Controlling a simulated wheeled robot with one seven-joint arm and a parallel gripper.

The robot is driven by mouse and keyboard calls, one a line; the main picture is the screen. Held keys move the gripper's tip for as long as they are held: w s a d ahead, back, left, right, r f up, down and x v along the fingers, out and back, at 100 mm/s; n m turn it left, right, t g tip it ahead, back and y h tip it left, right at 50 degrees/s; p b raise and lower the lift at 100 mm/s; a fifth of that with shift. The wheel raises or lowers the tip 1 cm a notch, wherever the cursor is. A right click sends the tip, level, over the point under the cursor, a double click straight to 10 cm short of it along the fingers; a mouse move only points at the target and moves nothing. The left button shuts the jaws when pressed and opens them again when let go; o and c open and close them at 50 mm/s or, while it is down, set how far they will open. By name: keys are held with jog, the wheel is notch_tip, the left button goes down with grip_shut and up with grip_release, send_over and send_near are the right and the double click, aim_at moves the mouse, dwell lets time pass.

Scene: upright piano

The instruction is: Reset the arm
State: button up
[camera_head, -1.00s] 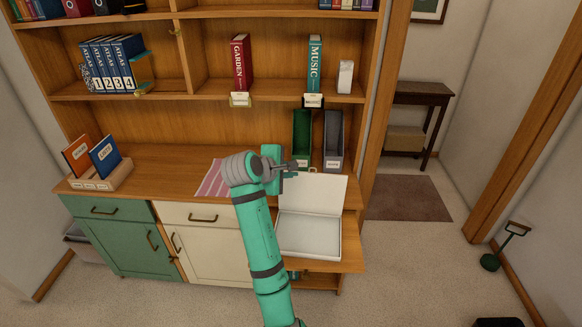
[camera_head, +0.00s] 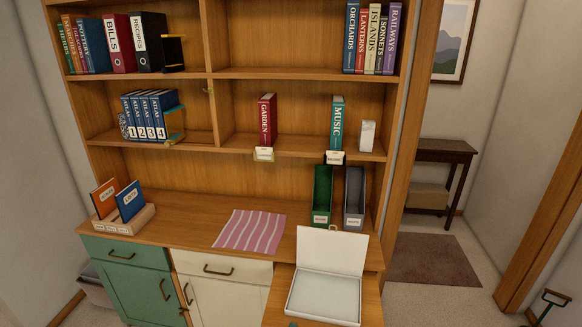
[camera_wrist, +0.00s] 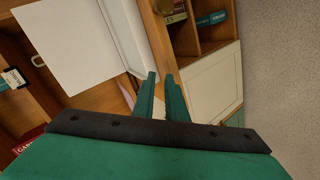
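My gripper (camera_wrist: 161,75) shows in the wrist view, with two teal fingers a small gap apart and nothing held between them. It is out of the head view, where almost none of my arm shows. In the wrist view a white open box (camera_wrist: 75,40) lies beyond the fingers to the upper left. The same box shows in the head view with its lid raised (camera_head: 331,250), on a pulled-out wooden board (camera_head: 277,296). I cannot tell how far the fingers are from it.
A wooden shelf unit (camera_head: 207,95) holds rows of books and binders. Below are a green drawer (camera_head: 125,253), a white drawer (camera_head: 222,268) and a striped cloth (camera_head: 250,231). Green (camera_head: 322,195) and grey (camera_head: 354,196) holders stand behind the box. Carpet (camera_wrist: 283,70) is open at right.

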jog(key=s+a+f+m+t+y, duration=0.1)
jog(key=s+f+m, duration=0.1)
jog(key=s, duration=0.9)
jog(key=s+a+f+m+t+y, duration=0.1)
jog(key=s+f+m, duration=0.2)
jog(key=s, duration=0.8)
jog(key=s+d+r+m+t, duration=0.1)
jog(key=s+r+m, duration=0.2)
jog(key=s+r, duration=0.3)
jog(key=s+d+r+m, duration=0.1)
jog(key=s+r, duration=0.5)
jog(key=s, duration=0.8)
jog(key=shift+s+d+m+t, duration=0.2)
jog(key=shift+s+m+t, duration=0.2)
jog(key=shift+m, duration=0.5)
